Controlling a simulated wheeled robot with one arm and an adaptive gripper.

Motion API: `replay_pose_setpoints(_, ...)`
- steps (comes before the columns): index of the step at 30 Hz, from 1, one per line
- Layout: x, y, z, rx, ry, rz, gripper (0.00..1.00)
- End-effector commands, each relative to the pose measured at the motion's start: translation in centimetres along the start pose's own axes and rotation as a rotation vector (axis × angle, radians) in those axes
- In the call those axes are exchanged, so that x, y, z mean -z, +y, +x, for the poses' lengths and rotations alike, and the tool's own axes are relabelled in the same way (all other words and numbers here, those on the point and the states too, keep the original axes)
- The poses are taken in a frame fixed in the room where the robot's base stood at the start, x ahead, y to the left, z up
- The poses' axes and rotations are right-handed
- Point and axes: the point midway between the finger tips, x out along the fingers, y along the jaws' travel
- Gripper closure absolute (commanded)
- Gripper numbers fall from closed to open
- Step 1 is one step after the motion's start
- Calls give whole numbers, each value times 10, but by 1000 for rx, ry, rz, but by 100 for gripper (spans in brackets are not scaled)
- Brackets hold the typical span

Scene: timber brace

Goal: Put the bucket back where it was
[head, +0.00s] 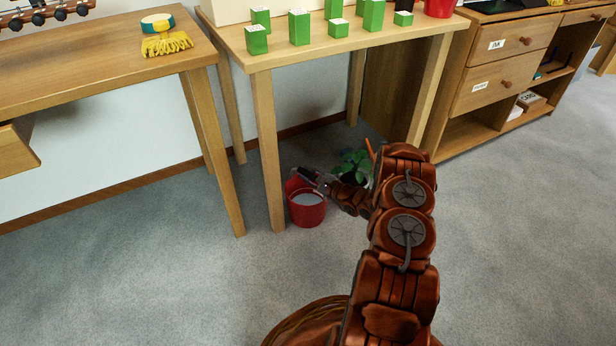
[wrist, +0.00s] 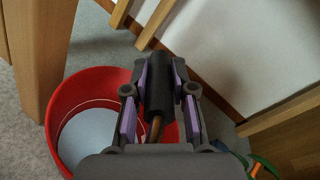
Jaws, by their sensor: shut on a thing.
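The red bucket (head: 307,213) is upright beside the front leg of the middle table, with a pale grey inside. I cannot tell if it rests on the floor or hangs just above it. It also fills the left of the wrist view (wrist: 85,82). My gripper (head: 308,176) is over the bucket's rim. In the wrist view my gripper (wrist: 160,105) has its purple-padded fingers around a dark cylindrical grip (wrist: 157,85), which seems to be the bucket's handle. The handle's lower ends are hidden by my gripper.
The middle table's front leg (head: 268,150) stands close left of the bucket. A green potted plant (head: 352,163) is just behind my gripper, partly hidden. Green blocks (head: 299,27) stand on the table. A drawer desk (head: 500,70) is at right. Carpet (head: 130,270) in front is clear.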

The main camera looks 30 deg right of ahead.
Motion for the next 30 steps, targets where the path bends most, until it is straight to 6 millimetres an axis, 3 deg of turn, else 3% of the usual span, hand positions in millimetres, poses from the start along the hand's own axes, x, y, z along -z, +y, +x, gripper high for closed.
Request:
replay_pose_setpoints(10,-1,-2,1,3,-3,-3,100)
replay_pose_setpoints(11,0,-1,1,3,-2,-2,74)
replay_pose_setpoints(18,0,-1,0,2,-1,-2,50)
replay_pose_setpoints(30,-1,-3,-2,3,0,-3,50)
